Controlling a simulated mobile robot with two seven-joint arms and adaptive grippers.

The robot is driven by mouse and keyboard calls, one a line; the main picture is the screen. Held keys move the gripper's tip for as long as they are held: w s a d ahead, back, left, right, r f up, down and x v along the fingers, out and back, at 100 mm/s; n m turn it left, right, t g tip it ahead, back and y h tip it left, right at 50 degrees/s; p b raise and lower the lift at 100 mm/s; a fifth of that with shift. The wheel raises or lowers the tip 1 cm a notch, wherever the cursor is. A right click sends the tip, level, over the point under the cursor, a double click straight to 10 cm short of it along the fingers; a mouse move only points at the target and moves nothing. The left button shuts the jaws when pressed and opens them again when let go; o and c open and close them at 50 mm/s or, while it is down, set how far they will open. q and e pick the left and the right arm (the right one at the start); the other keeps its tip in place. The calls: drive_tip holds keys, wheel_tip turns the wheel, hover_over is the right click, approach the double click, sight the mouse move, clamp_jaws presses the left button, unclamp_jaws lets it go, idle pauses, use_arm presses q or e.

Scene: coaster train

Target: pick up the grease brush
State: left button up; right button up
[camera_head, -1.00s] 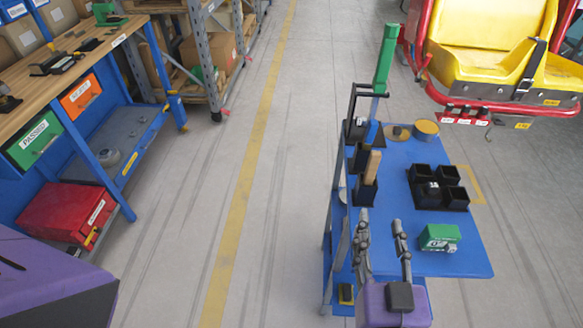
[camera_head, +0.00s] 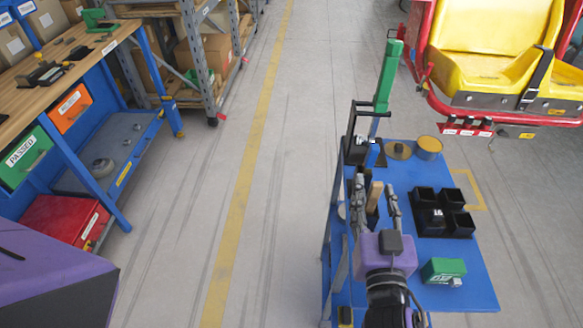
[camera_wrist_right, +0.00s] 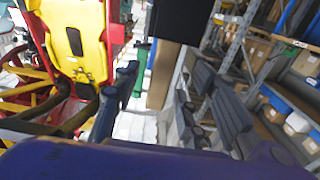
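The grease brush shows in the head view as a light wooden handle (camera_head: 375,193), standing upright in a black holder (camera_head: 372,219) on the left side of the blue cart. Its lower end is hidden in the holder. My right gripper (camera_head: 376,187) is open, with one finger on each side of the handle as seen from the head. In the right wrist view, the wooden handle (camera_wrist_right: 160,76) runs down from the dark holder (camera_wrist_right: 178,22), between the two open fingers (camera_wrist_right: 156,95). I see a gap on both sides of the handle. My left gripper is out of view.
The blue cart top (camera_head: 470,240) also bears black bins (camera_head: 459,222), a green box (camera_head: 442,269) and a yellow-rimmed tin (camera_head: 428,147). A green-handled post (camera_head: 388,75) rises behind the holder. A yellow seat (camera_head: 480,50) stands beyond. The floor left of the cart is clear.

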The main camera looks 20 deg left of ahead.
drive_tip(key=shift+w+a, duration=0.1)
drive_tip(key=shift+w, duration=0.25)
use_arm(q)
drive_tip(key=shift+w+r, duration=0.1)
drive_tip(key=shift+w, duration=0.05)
use_arm(e)
drive_tip(key=shift+c, duration=0.4)
clamp_jaws()
